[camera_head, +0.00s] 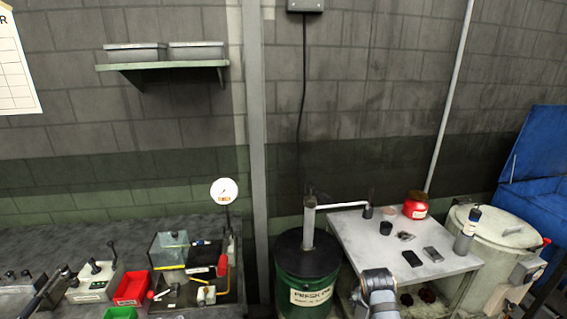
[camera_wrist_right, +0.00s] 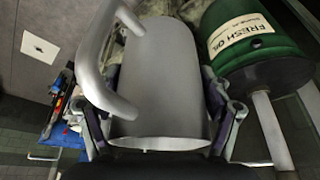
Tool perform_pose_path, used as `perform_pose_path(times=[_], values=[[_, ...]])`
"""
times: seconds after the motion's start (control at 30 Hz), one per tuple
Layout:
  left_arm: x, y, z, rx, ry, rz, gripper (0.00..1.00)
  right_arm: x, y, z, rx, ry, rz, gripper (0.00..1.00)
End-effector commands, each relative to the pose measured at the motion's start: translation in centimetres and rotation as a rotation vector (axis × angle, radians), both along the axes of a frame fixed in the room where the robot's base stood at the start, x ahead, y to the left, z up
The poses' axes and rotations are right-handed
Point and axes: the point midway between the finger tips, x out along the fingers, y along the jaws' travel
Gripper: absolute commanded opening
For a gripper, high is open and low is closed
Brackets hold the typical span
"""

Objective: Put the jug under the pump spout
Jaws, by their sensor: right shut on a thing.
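In the right wrist view, a plain grey metal jug (camera_wrist_right: 165,65) with a curved tubular handle (camera_wrist_right: 95,55) lies between the fingers of my right gripper (camera_wrist_right: 160,100), which is shut on its body. In the head view I cannot make out the jug. The pump stands on a green drum (camera_head: 308,292) with a black lid. Its upright tube (camera_head: 309,225) carries a pale horizontal spout (camera_head: 342,206) pointing right, ending over the table. The drum also shows in the wrist view (camera_wrist_right: 280,70), right of the jug and apart from it. My left gripper is in neither view.
A grey table (camera_head: 425,270) right of the drum bears a red container (camera_head: 415,207), a dark cup (camera_head: 386,228) and small dark parts. A pale lidded drum (camera_head: 490,232) and a blue bin (camera_head: 540,160) stand farther right. A workbench (camera_head: 60,242) with equipment is at left.

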Motion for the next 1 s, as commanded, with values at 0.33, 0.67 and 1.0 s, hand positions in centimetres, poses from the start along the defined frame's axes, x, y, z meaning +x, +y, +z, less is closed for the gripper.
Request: perform_pose_path(times=[0.33, 0.67, 1.0], values=[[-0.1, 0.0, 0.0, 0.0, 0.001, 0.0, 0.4, -3.6, 6.5, 8.2, 0.001, -0.002, 0.543, 0.4], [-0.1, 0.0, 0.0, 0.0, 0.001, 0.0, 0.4, -5.5, 6.6, 2.5, -0.002, 0.015, 0.577, 0.4], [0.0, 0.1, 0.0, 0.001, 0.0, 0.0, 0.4, -10.5, 6.7, -8.1, -0.002, 0.002, 0.574, 0.4]])
